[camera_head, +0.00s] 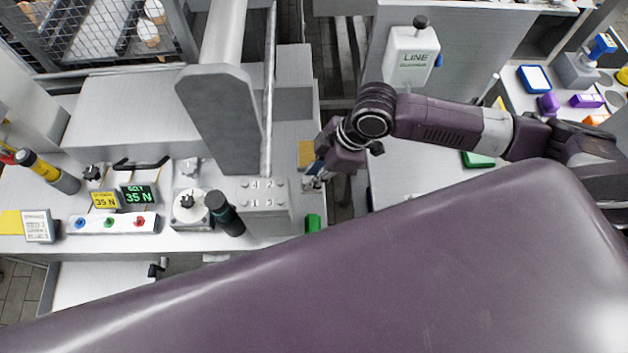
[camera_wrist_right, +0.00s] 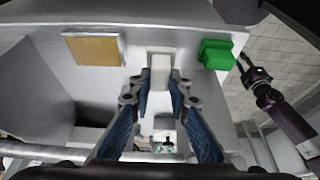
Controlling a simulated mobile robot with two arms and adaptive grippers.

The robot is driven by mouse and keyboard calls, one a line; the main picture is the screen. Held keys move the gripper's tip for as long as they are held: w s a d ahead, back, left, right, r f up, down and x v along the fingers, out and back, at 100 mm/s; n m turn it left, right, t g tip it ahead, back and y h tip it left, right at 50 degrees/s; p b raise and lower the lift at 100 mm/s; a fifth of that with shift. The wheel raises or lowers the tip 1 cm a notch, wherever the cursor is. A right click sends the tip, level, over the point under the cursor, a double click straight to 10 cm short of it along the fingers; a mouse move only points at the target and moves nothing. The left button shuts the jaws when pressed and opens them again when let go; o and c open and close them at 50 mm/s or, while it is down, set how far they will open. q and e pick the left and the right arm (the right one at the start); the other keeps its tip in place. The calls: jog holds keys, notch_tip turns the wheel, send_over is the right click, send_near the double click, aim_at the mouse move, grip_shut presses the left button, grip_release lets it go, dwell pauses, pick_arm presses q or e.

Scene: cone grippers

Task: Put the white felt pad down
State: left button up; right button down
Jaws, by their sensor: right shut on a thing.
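The white felt pad (camera_wrist_right: 160,77) is a small pale block between my right gripper's fingertips in the right wrist view. My right gripper (camera_wrist_right: 160,88) is shut on it, with a blue-padded finger on each side. The pad is in front of a light grey surface; I cannot tell whether it touches it. In the head view my right gripper (camera_head: 313,183) is at the right end of the bench, and the pad cannot be made out there. A dark jointed arm end, apparently my left gripper (camera_wrist_right: 254,72), shows at the right of the wrist view; its fingers are unclear.
A tan square (camera_wrist_right: 95,48) and a green block (camera_wrist_right: 216,54) flank the pad on the grey surface. The green block (camera_head: 313,222) also shows in the head view. A grey numbered block (camera_head: 262,205) and a dark cylinder (camera_head: 224,213) stand to the left.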

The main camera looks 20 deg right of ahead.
jog(key=shift+f, duration=1.9)
jog(key=c, duration=1.8)
grip_release()
jog(key=shift+f, duration=0.1)
jog(key=shift+b+v, duration=0.85)
jog(key=shift+v, duration=5.3)
jog(key=shift+a, duration=0.1)
